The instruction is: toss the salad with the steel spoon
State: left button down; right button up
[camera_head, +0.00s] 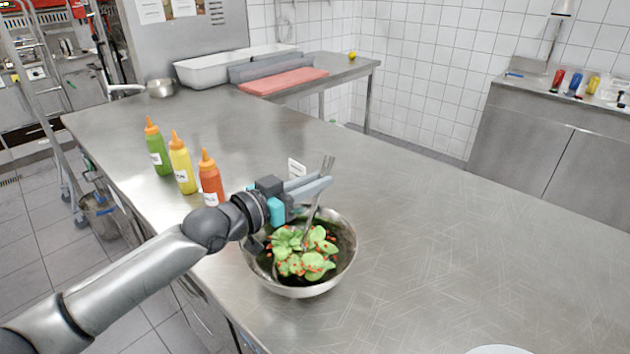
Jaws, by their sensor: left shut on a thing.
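The salad (303,253), green leaves with small red pieces, lies in a steel bowl (342,277) near the front edge of the steel table. My left gripper (318,187) is above the bowl's far side, shut on the steel spoon (313,212). The spoon stands tilted, its handle end rising past the fingers and its lower part reaching down into the salad. The spoon's tip is hidden among the leaves. My right gripper is not in view.
Green (157,151), yellow (183,168) and red (211,183) squeeze bottles stand left of the bowl, behind my left arm. A white plate rim (499,350) shows at the bottom edge. The table right of the bowl is clear.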

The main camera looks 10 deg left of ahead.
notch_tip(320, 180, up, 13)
jog(key=p, duration=1.2)
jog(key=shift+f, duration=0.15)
dwell(0.4)
